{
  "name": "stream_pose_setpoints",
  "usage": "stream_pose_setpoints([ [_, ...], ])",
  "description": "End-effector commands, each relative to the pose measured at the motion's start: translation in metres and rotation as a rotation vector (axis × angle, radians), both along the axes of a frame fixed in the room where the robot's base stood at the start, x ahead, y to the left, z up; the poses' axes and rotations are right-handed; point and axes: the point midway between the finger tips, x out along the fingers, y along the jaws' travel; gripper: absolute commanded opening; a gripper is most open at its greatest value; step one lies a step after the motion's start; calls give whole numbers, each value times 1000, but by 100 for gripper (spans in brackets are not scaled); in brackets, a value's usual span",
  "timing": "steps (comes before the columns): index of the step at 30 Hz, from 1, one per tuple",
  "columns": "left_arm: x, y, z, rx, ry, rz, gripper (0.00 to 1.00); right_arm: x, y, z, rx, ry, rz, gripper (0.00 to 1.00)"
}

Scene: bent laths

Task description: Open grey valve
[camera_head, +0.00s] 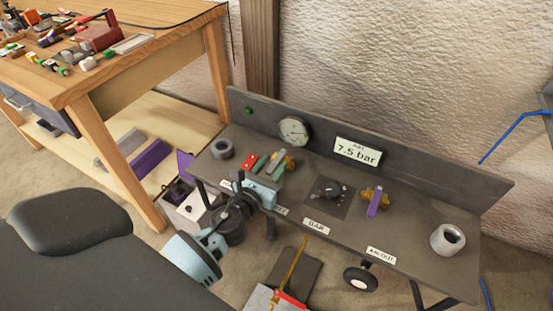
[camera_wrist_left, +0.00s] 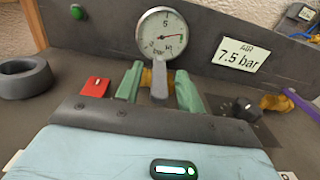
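The grey valve has a brass body (camera_head: 289,163) on the dark bench panel, below the round pressure gauge (camera_head: 295,130). In the left wrist view its grey lever (camera_wrist_left: 158,82) points toward the camera, with the brass body partly hidden behind it. My left gripper (camera_head: 269,163) has green fingers, one on each side of the lever. In the left wrist view my left gripper (camera_wrist_left: 160,88) is open, with narrow gaps showing between the lever and both fingers. The gauge (camera_wrist_left: 162,34) stands just behind. My right gripper is not in view.
A red piece (camera_wrist_left: 96,87) lies close left of the fingers. A black knob (camera_head: 328,190), a purple-handled valve (camera_head: 377,202) and a grey ring (camera_head: 448,238) stand to the right. Another ring (camera_head: 222,148) is at left. The upright panel carries a "7.5 bar" sign (camera_head: 357,152).

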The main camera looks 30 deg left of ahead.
Motion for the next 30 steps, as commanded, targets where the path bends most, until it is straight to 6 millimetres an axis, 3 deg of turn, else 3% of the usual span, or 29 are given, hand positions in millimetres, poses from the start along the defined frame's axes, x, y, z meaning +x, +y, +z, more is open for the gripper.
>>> stream_pose_setpoints([
  [6,22,1,0,-2,0,1,38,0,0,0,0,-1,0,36],
  [17,26,1,0,-2,1,0,38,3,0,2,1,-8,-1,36],
  [26,26,1,0,-2,1,0,0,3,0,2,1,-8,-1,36],
  [30,26,1,0,-2,1,0,0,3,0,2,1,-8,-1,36],
])
